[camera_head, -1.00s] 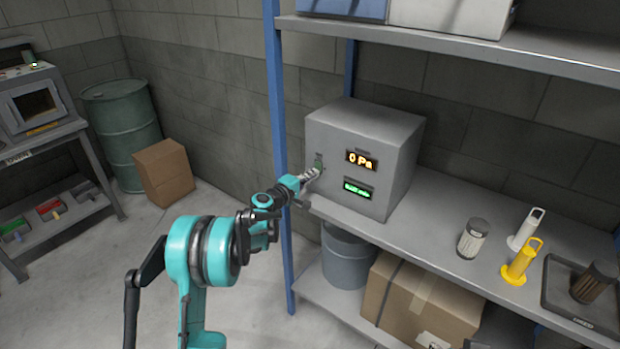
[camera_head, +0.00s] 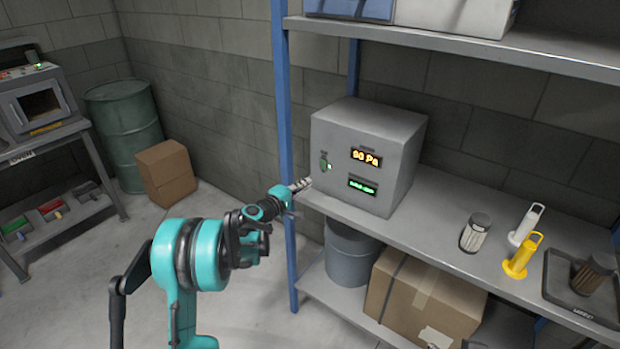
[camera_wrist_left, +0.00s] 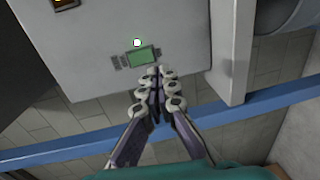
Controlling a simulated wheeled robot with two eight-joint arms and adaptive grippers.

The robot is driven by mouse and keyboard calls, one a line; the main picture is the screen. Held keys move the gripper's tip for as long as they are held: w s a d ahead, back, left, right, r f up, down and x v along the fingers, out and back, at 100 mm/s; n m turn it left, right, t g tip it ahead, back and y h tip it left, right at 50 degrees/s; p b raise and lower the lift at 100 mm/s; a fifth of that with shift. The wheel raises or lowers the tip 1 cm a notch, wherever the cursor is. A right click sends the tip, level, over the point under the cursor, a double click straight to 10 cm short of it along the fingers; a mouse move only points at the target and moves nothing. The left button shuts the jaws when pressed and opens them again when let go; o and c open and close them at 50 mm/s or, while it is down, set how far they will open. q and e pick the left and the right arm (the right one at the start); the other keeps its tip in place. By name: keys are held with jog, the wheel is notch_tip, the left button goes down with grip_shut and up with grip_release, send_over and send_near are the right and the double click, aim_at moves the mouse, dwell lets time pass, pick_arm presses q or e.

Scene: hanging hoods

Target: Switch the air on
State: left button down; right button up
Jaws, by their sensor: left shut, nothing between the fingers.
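The grey control box (camera_head: 350,150) stands on the middle shelf. Its upper display (camera_head: 366,156) glows orange and seems to read 90 Pa; a lower display (camera_head: 362,186) glows green. A green switch (camera_head: 324,162) with a small lit light beside it is on the left of its front face. In the left wrist view the switch (camera_wrist_left: 143,56) is a green rectangle with a white-green light (camera_wrist_left: 137,42) beside it. My left gripper (camera_head: 306,183) is shut and empty, just below and left of the switch, apart from it. Its fingers (camera_wrist_left: 157,70) also show in the wrist view. My right gripper is not in view.
A blue shelf post (camera_head: 284,130) stands close beside my left gripper. A glass jar (camera_head: 475,233), a white holder (camera_head: 526,226), a yellow holder (camera_head: 521,260) and a dark tray (camera_head: 560,300) are on the shelf to the right. A carton (camera_head: 425,300) and grey drum (camera_head: 350,255) are below.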

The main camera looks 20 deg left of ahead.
pick_arm(q)
jog(key=s+a+f+p, duration=0.1)
jog(key=s+a, duration=0.1)
jog(key=s, duration=0.3)
jog(key=shift+s, duration=0.35)
jog(key=s+d+r+m+g, duration=0.3)
jog(key=s+d+m, duration=0.15)
jog(key=s, duration=0.25)
jog(key=s+d+r+m+g, duration=0.2)
jog(key=s+d+r+m, duration=0.1)
jog(key=s+d, duration=0.35)
jog(key=s+a+f+m+g+y, duration=0.1)
jog(key=s+f+m+y, duration=0.1)
jog(key=s, duration=1)
jog(key=s+a+f+m+g+y, duration=0.1)
jog(key=s+f+m+g+y, duration=0.1)
jog(key=s, duration=1)
jog(key=shift+s+f+m+g+y, duration=0.35)
jog(key=shift+m+y, duration=0.45)
jog(key=shift+m, duration=0.45)
